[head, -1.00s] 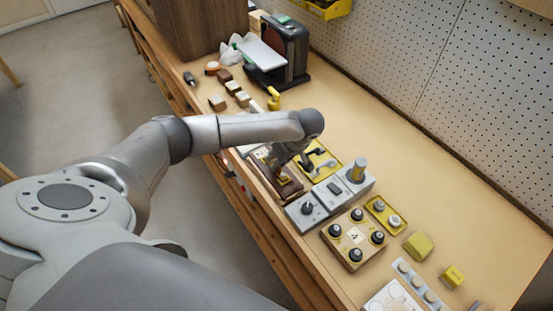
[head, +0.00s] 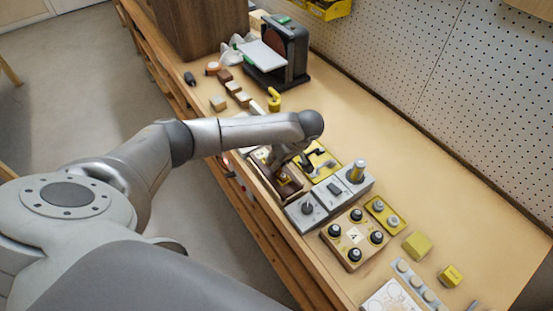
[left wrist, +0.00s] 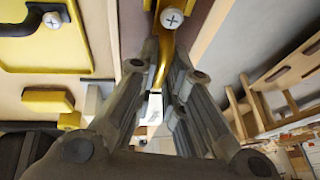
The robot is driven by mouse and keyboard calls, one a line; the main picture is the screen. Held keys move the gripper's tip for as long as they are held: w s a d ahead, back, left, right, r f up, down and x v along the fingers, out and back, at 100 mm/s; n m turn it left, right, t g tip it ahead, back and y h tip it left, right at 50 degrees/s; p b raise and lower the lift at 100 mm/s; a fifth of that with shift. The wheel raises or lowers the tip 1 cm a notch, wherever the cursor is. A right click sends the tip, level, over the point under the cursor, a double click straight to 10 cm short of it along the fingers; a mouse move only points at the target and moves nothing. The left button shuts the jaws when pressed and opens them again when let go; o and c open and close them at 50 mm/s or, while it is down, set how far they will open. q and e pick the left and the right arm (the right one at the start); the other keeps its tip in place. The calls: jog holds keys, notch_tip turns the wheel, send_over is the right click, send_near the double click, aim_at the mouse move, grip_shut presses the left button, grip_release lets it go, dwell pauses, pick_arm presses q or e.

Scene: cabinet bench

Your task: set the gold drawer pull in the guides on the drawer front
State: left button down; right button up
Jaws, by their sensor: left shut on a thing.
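My left gripper (head: 285,176) is at the brown drawer unit (head: 291,190) on the bench. In the left wrist view its fingers (left wrist: 168,65) are shut on the gold drawer pull (left wrist: 164,55), a curved gold bar. The pull's upper end lies by a round, cross-slotted screw head (left wrist: 172,18) against the brown drawer front (left wrist: 134,28). The fingers hide part of the pull, and I cannot tell whether it sits in the guides. My right gripper is not in view.
A yellow panel with dark handles (head: 320,162) lies right beside the drawer unit. Grey switch boxes (head: 306,211) and a knob box (head: 355,240) stand nearer. A sander (head: 285,50) and several small blocks stand farther back. The bench strip along the pegboard is clear.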

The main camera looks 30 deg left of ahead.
pick_arm(q)
jog(key=shift+f, duration=0.4)
jog(key=c, duration=1.5)
grip_release()
jog(key=shift+o, duration=0.2)
jog(key=shift+o, duration=1.3)
notch_tip(320, 180, up, 7)
jog(key=p, duration=0.8)
jog(key=shift+p, duration=0.3)
